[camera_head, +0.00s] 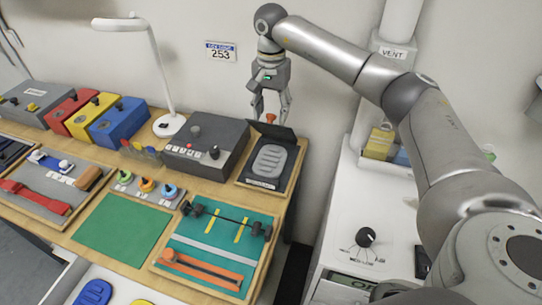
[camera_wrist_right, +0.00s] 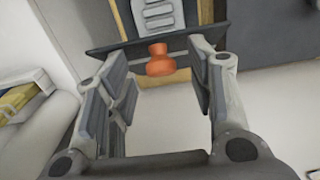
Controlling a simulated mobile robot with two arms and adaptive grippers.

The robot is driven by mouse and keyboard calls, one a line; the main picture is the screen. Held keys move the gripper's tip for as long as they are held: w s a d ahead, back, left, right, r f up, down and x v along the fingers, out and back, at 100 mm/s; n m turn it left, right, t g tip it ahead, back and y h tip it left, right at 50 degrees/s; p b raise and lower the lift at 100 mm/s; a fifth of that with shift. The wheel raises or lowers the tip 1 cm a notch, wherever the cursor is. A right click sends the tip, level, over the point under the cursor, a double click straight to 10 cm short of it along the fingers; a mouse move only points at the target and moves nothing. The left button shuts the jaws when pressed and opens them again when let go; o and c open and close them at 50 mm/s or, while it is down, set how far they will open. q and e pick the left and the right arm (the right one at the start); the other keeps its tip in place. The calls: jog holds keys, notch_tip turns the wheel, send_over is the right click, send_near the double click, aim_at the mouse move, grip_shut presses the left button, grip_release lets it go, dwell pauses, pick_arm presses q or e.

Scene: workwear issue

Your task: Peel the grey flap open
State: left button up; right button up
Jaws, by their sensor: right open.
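The grey flap (camera_head: 272,131) is a dark panel at the far edge of a framed board on the right end of the table. It stands raised, and the board's grey slotted pad (camera_head: 269,161) shows uncovered in front of it. An orange knob (camera_head: 270,117) is on the flap. My right gripper (camera_head: 270,118) is above and behind the flap, fingers pointing down. In the right wrist view, the open fingers lie on either side of the knob (camera_wrist_right: 160,60), with gaps showing. The flap (camera_wrist_right: 150,40) crosses beyond it, seen nearly edge-on. My left gripper is out of view.
A dark grey control box (camera_head: 205,145) stands left of the board. The green board with a black bar (camera_head: 218,240) lies in front. A white cabinet (camera_head: 345,215) with a black dial is to the right, across a dark gap. The wall is close behind.

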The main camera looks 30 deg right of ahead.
jog(key=shift+a+r, duration=0.1)
jog(key=shift+r, duration=0.05)
jog(key=shift+r, duration=0.1)
notch_tip(320, 180, up, 9)
jog(key=s+a+p, duration=0.1)
jog(key=p, duration=0.5)
jog(key=shift+s+a, duration=0.25)
jog(key=shift+a, duration=0.05)
jog(key=shift+f, duration=0.2)
dwell(0.3)
